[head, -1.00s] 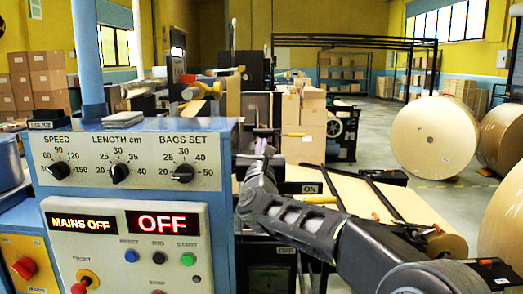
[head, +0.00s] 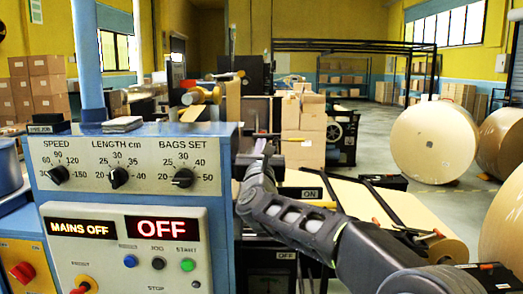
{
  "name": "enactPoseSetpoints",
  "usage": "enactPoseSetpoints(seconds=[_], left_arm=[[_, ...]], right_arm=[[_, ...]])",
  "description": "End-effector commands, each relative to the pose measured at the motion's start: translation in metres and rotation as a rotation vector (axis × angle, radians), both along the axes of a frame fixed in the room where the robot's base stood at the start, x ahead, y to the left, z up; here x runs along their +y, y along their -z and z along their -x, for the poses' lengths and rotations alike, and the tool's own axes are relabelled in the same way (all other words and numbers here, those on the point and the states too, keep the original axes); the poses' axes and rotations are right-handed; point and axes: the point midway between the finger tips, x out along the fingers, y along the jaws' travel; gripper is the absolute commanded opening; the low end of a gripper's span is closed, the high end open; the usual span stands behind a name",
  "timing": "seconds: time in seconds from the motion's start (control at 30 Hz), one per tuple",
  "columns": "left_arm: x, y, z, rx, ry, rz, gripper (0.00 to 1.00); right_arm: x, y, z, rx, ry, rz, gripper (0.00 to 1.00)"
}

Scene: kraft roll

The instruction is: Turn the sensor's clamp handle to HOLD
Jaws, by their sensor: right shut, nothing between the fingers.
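My right arm reaches forward beside the control panel, and its gripper (head: 263,147) is at the far end, shut and empty. The fingertips are small and partly hidden behind my own wrist. A thin yellow-orange bar (head: 267,135) shows close to the fingertips; I cannot tell whether it is the clamp handle or whether the fingers touch it. The sensor and a HOLD mark cannot be made out. My left gripper is not in view.
A blue control panel (head: 130,205) with dials and lit MAINS OFF and OFF displays stands close at left. A kraft sheet (head: 370,215) lies to the right of my arm. Large paper rolls (head: 434,138) stand at right, with stacked boxes (head: 304,130) behind.

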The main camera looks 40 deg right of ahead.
Motion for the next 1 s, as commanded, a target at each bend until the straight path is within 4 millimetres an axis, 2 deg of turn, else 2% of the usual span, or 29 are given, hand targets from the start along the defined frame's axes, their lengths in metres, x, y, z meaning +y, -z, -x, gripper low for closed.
enactPoseSetpoints(seconds=[0.57,1.0], left_arm=[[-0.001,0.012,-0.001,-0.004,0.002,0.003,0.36],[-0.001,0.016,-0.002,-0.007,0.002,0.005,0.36]], right_arm=[[-0.002,-0.018,-0.003,-0.004,0.000,0.000,0.00],[-0.015,-0.061,-0.019,-0.002,0.001,0.000,0.00]])
